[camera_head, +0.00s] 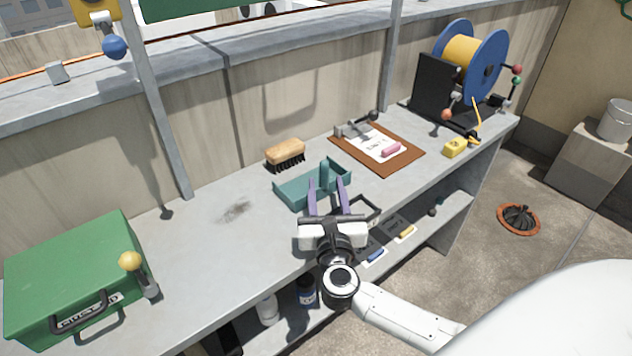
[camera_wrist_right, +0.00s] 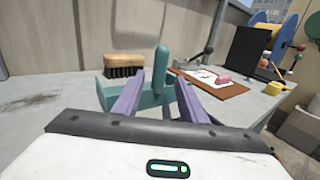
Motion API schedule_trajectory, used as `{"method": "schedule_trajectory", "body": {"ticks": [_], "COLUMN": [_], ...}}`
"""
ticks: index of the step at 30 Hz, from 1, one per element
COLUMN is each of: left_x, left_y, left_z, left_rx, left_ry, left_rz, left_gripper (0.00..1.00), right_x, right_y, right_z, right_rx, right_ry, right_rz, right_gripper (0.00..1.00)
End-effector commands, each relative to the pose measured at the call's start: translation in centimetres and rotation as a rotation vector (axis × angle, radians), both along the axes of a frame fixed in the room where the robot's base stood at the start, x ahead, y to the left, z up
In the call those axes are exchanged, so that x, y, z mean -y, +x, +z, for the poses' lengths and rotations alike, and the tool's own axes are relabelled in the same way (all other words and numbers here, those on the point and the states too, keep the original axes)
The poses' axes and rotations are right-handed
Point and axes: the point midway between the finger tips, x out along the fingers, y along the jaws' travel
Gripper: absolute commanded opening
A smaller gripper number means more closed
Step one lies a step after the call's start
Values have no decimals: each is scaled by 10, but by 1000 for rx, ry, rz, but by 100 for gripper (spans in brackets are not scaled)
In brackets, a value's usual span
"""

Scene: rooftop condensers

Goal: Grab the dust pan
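The dust pan (camera_head: 292,192) is a shallow teal tray with an upright teal handle, lying on the grey bench. In the right wrist view its body (camera_wrist_right: 105,95) shows behind the fingers, and its handle (camera_wrist_right: 160,70) stands between them. My right gripper (camera_head: 326,186) is at the front side of the dust pan. Its two purple fingers are apart, one on each side of the handle in the right wrist view (camera_wrist_right: 159,82). I see a gap between fingers and handle; how deep the handle sits between them is hard to tell. My left gripper is not in view.
A wooden brush (camera_head: 285,151) lies behind the dust pan. A clipboard (camera_head: 400,160) with a pink item is to its right, then a yellow block (camera_head: 455,148) and a cable reel (camera_head: 462,62). A green case (camera_head: 75,265) stands at left. The bench between is mostly clear.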

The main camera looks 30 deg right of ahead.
Motion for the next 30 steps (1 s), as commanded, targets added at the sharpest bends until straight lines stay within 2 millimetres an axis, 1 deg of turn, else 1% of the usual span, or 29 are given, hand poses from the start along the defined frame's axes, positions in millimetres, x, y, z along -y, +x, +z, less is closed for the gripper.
{"method": "schedule_trajectory", "body": {"ticks": [1,3,6,9,15,22,30], "left_x": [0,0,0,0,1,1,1], "left_y": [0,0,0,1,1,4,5], "left_z": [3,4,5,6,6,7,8], "left_rx": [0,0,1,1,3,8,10], "left_ry": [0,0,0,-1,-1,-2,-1], "left_rz": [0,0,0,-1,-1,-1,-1], "left_gripper": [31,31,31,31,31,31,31], "right_x": [4,8,13,15,15,15,15], "right_y": [10,19,28,32,32,31,32], "right_z": [3,1,1,-1,-1,-1,1], "right_rx": [2,2,2,0,0,0,1], "right_ry": [-6,-5,-2,-1,-1,-1,0], "right_rz": [-1,-1,0,1,1,1,1], "right_gripper": [38,38,38,38,38,0,0]}}
